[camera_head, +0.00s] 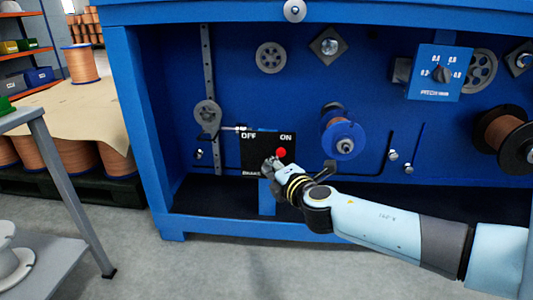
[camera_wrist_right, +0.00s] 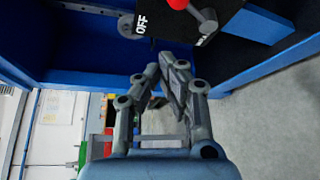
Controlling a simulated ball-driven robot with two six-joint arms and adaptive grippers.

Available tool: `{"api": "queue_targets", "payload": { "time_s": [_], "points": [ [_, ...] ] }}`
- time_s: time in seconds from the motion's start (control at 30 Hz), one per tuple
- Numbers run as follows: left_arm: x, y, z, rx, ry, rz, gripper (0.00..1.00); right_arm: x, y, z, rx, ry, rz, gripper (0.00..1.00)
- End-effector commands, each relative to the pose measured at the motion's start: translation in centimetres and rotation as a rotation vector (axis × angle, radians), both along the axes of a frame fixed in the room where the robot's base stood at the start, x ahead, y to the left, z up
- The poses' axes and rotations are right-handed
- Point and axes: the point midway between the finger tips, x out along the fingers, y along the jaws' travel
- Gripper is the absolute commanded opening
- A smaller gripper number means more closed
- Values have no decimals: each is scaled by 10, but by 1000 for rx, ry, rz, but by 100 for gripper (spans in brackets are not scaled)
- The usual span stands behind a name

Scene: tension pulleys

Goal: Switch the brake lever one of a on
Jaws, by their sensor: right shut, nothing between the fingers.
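The brake lever's red knob (camera_head: 281,152) shows in the head view in front of a black panel (camera_head: 256,143) marked OFF at upper left and ON at upper right. The knob appears just below ON. My right gripper (camera_head: 269,164) is in front of the panel's lower part, just left of and below the knob, hiding the lever's lower part. In the right wrist view the red knob (camera_wrist_right: 178,4) and grey lever arm (camera_wrist_right: 203,16) are at the top edge, beyond the gripper (camera_wrist_right: 163,62). Its fingers are shut and empty, apart from the knob. My left gripper is out of view.
The panel is in a blue machine frame (camera_head: 135,120) with pulleys and a blue spool (camera_head: 337,140) to the right. A blue dial box (camera_head: 434,73) is at upper right. A grey cart (camera_head: 50,135) stands at left. Grey floor is clear in front.

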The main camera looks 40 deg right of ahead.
Motion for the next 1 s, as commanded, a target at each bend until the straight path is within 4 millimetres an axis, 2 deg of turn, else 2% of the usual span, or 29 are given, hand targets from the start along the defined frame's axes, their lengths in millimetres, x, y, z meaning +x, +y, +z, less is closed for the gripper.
{"api": "queue_targets", "payload": {
  "time_s": [0.2,0.83,0.93,1.0],
  "points": [
    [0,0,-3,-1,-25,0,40,-16,8,-6,-1,0,-1,0],
    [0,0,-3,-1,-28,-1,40,-18,8,-7,-2,2,0,0],
    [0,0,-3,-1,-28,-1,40,-32,10,-20,5,31,-3,0],
    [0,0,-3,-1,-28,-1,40,-54,15,-38,21,74,-8,0]
  ]
}}
